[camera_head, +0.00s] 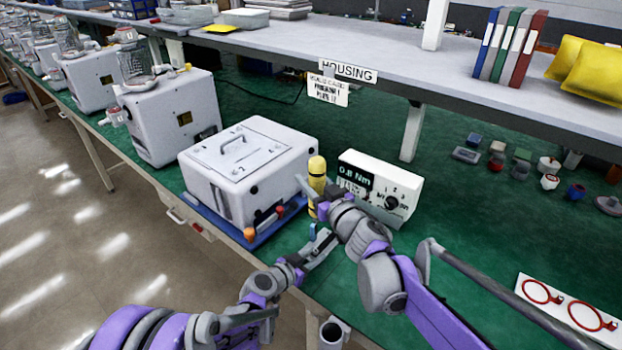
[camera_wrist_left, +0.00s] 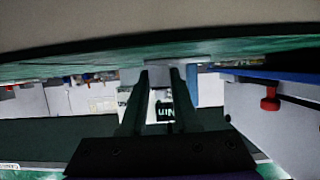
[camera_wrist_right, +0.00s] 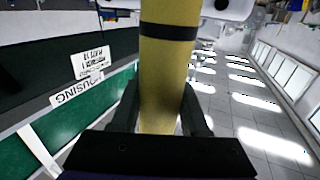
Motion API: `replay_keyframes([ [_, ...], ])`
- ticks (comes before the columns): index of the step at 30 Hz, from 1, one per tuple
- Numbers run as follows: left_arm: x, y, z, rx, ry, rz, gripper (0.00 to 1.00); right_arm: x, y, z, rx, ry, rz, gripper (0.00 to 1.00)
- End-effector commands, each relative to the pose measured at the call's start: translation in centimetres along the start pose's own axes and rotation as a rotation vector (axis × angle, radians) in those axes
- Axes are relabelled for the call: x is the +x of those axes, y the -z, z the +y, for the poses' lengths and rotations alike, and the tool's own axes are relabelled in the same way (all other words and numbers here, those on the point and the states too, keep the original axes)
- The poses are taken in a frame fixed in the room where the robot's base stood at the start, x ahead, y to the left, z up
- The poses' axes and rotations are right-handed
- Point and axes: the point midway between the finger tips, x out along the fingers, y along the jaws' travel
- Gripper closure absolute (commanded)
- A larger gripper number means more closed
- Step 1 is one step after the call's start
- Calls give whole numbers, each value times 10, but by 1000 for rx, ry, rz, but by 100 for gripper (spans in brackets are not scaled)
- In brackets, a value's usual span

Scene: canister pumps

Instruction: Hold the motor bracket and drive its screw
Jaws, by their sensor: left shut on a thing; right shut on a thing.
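My right gripper (camera_head: 320,194) is shut on a yellow screwdriver (camera_head: 317,171), which stands about upright to the right of the white housing (camera_head: 247,165). In the right wrist view the yellow body with its black band (camera_wrist_right: 168,75) fills the space between the fingers. My left gripper (camera_head: 318,241) is low over the green bench, right of the housing. In the left wrist view it is shut on a small grey piece (camera_wrist_left: 160,74), which looks like the motor bracket. Most of that piece is hidden by the fingers. The screw and the screwdriver's tip cannot be made out.
The housing sits on a blue tray (camera_head: 262,239) with orange and red knobs. A torque controller reading 0.8 Nm (camera_head: 400,183) stands right of the screwdriver. A shelf (camera_head: 400,62) runs behind. A white board with red rings (camera_head: 570,308) lies at right.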

Motion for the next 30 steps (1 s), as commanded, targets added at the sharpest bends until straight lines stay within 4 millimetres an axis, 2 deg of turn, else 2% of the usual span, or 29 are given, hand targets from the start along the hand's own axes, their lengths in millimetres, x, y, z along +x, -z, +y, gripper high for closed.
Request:
replay_keyframes([
  [5, 0, 0, 0, 0, 0, 0, 100, 0, -6, 0, 0, 1, 0, 100],
  [30, 0, 0, 0, 0, 0, 0, 100, 1, -62, 0, 0, 0, 0, 100],
])
